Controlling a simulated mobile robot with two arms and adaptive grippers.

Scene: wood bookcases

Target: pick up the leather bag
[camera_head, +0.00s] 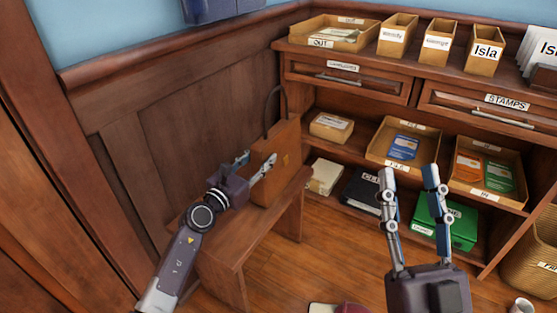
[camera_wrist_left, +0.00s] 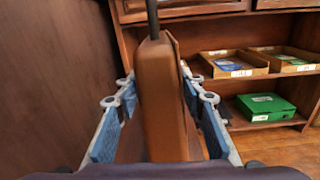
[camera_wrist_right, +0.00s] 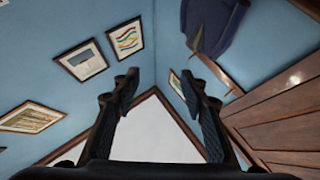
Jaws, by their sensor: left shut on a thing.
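The brown leather bag (camera_head: 277,160) stands upright on a wooden bench (camera_head: 250,240) against the panelled wall, its dark handle loop rising above it. My left gripper (camera_head: 254,166) is at the bag's near side in the head view. In the left wrist view the bag (camera_wrist_left: 162,100) sits edge-on between the two blue-padded fingers of my left gripper (camera_wrist_left: 165,115), which is shut on it. The bag's base is partly hidden in the head view by the gripper. My right gripper (camera_head: 410,180) is raised, open and empty, in front of the shelves; its spread fingers also show in the right wrist view (camera_wrist_right: 160,95).
A bookcase (camera_head: 345,160) holds trays, boxes and a green box (camera_head: 450,228) to the right of the bag. Its drawers are closed. A wicker basket (camera_head: 530,255) stands at the right edge. A red item (camera_head: 350,308) and a white cup (camera_head: 521,305) are at the bottom. Floor shows between bench and bookcase.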

